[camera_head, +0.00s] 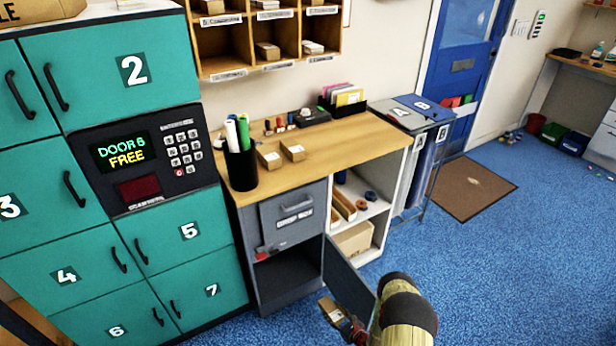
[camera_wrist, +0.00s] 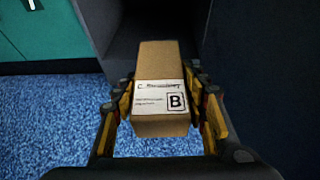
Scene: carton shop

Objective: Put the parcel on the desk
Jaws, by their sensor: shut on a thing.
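My gripper (camera_head: 345,322) is shut on a small brown cardboard parcel (camera_head: 329,309), low in front of the open drop box. In the wrist view the parcel (camera_wrist: 160,62) sits between both fingers, with a white label marked B facing the camera. The wooden desk top (camera_head: 345,142) is above and behind the gripper in the head view, over the grey drop box cabinet (camera_head: 290,212) and a white shelf unit. Another wooden desk (camera_head: 584,64) stands at the far right back.
The drop box door (camera_head: 348,283) hangs open beside my gripper. Two small boxes (camera_head: 292,150), a pen pot (camera_head: 241,168) and office items sit on the wooden top. Its right front part is clear. Teal lockers (camera_head: 190,232) stand left; blue carpet (camera_head: 520,250) is open at right.

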